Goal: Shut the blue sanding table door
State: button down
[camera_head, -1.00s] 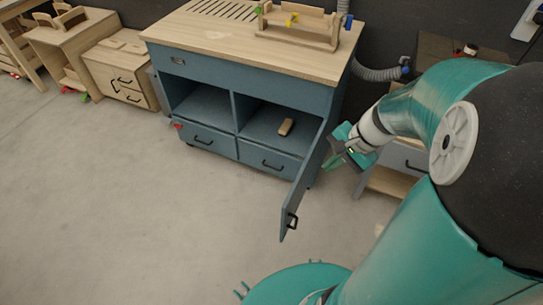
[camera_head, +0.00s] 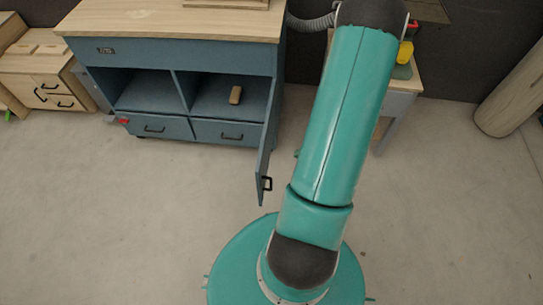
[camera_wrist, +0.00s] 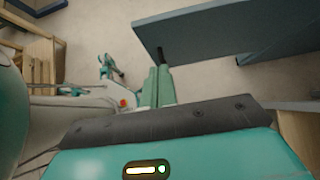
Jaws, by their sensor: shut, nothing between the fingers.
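The blue sanding table (camera_head: 195,58) stands at the upper left in the head view, with a wooden top, two open compartments and two drawers below. Its blue door (camera_head: 264,150) is swung open at the right side and sticks out toward me. The door's black handle (camera_head: 266,184) is near its free edge. In the wrist view the blue door panel (camera_wrist: 195,32) is just beyond my gripper (camera_wrist: 158,72). My gripper's green fingers are shut and empty, with their tips near the door's edge. Whether they touch it I cannot tell. My arm hides the gripper in the head view.
A wooden cabinet (camera_head: 45,80) stands at left, and a grey-legged side table (camera_head: 403,84) stands behind my arm. A log-like cylinder (camera_head: 510,95) is at far right. The floor in front is clear.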

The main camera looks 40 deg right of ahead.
jog(key=w+a+r+x, duration=0.1)
jog(key=r+x, duration=0.1)
jog(key=x, duration=1)
jog(key=shift+w+a, duration=0.2)
jog(key=shift+w, duration=0.15)
jog(key=shift+w+a+f, duration=0.1)
jog(key=shift+w, duration=0.05)
